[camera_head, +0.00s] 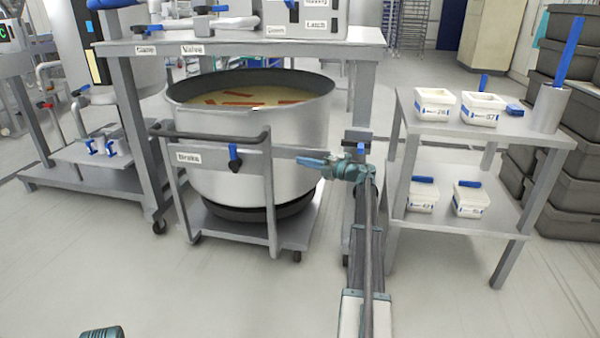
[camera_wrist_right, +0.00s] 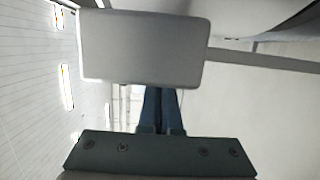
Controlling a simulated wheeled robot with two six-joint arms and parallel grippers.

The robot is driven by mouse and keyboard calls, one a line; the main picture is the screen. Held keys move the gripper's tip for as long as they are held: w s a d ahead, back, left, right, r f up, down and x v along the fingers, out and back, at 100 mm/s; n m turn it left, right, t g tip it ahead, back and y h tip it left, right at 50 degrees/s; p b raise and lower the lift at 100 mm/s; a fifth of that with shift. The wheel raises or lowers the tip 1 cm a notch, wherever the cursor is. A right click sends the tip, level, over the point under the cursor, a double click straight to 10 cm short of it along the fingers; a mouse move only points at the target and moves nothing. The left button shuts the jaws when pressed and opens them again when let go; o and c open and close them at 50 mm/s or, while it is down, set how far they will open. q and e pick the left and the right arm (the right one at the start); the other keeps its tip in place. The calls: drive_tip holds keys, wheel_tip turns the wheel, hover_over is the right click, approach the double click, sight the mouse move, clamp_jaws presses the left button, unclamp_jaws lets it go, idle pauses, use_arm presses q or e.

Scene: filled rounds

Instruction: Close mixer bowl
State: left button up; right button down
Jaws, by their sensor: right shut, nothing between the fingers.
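The mixer bowl (camera_head: 260,155) is a large grey round vessel, open at the top, with tan liquid and orange-red pieces inside. It stands on a wheeled grey trolley (camera_head: 285,235) with a handle rail and a bar labelled "Brake" (camera_head: 190,158) that carries a blue knob (camera_head: 233,152). My right gripper (camera_head: 308,161) is shut and empty in front of the bowl's right side, by the bar's right end. In the right wrist view its blue fingers (camera_wrist_right: 160,108) are together below a plain grey plate (camera_wrist_right: 145,48), whose contact with them I cannot tell. My left gripper's fingers are out of view.
A grey bench (camera_head: 365,38) with labelled controls stands behind and above the bowl. A two-tier table (camera_head: 540,138) with white tubs (camera_head: 434,105) is at right, close to my right arm. Dark crates (camera_head: 570,160) stand behind it. The front left floor is clear.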

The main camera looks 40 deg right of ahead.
drive_tip(key=w+d, duration=0.4)
drive_tip(key=d, duration=0.1)
drive_tip(key=shift+w+d, duration=0.1)
drive_tip(key=shift+d, duration=0.15)
drive_tip(key=shift+a, duration=0.15)
